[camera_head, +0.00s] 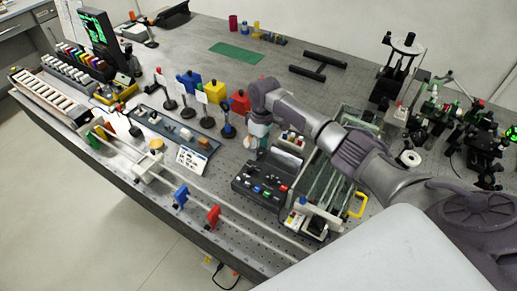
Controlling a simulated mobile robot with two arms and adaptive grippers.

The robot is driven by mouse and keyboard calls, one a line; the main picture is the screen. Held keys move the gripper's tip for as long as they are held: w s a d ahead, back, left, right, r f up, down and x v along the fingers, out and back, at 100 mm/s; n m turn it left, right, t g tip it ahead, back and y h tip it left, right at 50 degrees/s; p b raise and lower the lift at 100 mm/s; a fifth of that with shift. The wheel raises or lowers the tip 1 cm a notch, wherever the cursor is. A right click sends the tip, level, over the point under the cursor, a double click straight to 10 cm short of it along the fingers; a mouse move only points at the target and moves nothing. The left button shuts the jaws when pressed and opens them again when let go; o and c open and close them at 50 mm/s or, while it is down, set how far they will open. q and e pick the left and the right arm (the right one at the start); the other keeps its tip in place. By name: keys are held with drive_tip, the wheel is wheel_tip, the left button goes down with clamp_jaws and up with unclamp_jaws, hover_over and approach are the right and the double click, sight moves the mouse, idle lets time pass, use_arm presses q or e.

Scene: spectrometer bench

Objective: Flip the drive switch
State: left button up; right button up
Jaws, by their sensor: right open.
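I cannot make out with certainty which part is the drive switch. A dark control box (248,191) with small coloured buttons or switches on its top stands near the front of the bench, right of centre. My right arm reaches in from the right, and its gripper (252,150) points down just behind this box. The right gripper is open and looks empty; its fingertips are small and partly lost against the things behind. I cannot tell whether it touches anything. My left gripper is out of view.
A glass-sided case (340,160) stands right of the control box, under my arm.

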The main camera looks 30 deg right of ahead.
sight(261, 152)
wheel_tip(261, 152, up, 11)
drive_tip(key=d, duration=0.1)
drive_tip(key=shift+w+d, duration=0.2)
drive_tip(key=shift+w, duration=0.2)
drive_tip(key=shift+s+f, duration=0.1)
